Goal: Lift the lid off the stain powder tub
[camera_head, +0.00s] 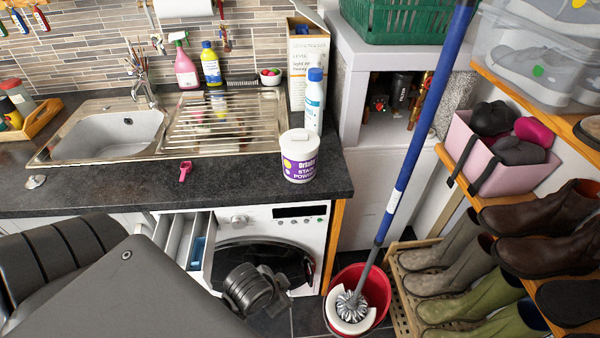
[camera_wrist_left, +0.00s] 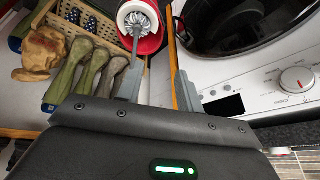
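The stain powder tub (camera_head: 300,168) is white with a purple label. It stands upright on the dark worktop near its right front corner in the head view. Its white lid (camera_head: 298,137) sits on top of it. The tub is not in the left wrist view. My left gripper (camera_wrist_left: 158,70) shows in the left wrist view with its two grey fingers apart and nothing between them. It is low, in front of the washing machine (camera_wrist_left: 245,80), away from the tub. My dark arm parts fill the lower left of the head view. My right gripper is not in view.
A blue-and-white bottle (camera_head: 314,100) and a tall box (camera_head: 306,65) stand close behind the tub. A pink tool (camera_head: 185,170) lies left of it on otherwise clear worktop. The washing machine's drawer (camera_head: 184,240) is open below. A long blue pole (camera_head: 405,170) leans at right above a red bucket (camera_head: 372,280).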

